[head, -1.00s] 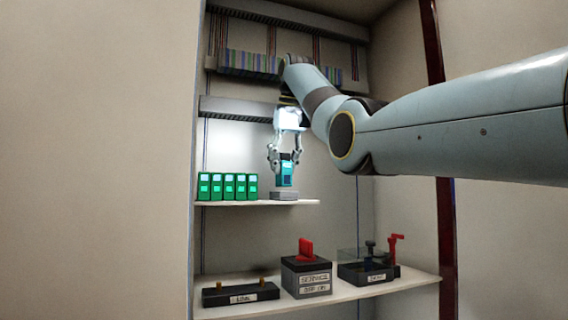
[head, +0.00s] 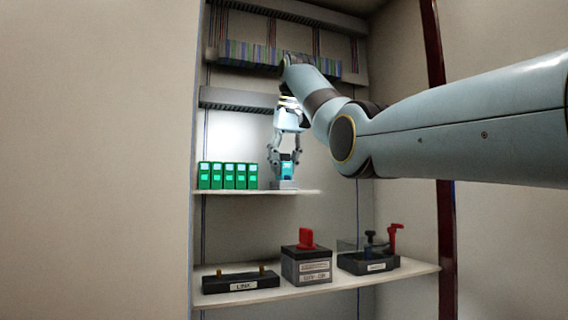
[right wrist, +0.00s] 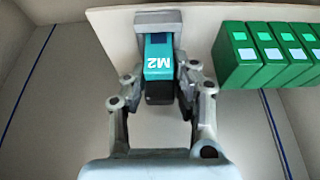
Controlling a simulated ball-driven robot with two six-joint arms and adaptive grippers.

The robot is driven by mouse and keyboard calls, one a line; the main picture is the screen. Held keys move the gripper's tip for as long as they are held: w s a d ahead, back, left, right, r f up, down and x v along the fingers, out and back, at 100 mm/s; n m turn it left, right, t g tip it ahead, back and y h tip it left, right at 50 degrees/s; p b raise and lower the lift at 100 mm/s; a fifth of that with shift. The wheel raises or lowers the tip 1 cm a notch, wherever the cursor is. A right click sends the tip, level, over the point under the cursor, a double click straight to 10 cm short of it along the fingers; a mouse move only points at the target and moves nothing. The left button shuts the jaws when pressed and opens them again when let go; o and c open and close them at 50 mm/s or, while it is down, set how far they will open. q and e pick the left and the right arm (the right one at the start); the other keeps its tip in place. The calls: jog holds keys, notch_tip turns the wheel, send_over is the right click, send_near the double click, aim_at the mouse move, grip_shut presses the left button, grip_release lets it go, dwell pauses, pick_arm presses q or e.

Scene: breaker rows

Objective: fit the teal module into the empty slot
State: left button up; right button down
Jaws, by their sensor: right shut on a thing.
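The teal module (head: 287,171), marked M2 in the right wrist view (right wrist: 159,62), stands upright on the upper shelf with its foot at a grey base (head: 285,185). In the right wrist view the base (right wrist: 150,22) surrounds its far end; I cannot tell how deep it sits. My right gripper (head: 286,160) comes from above, its fingers on both sides of the module, shut on it. It also shows in the right wrist view (right wrist: 158,88). No empty slot can be made out clearly. My left gripper is not in view.
Several green modules (head: 228,176) stand in a row left of the base on the upper shelf (head: 240,192). Below, a lower shelf (head: 330,283) holds a LINK block (head: 241,281), a box with a red handle (head: 306,265) and a dark unit with a red lever (head: 370,262).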

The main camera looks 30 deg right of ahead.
jog(key=c, duration=1)
grip_release()
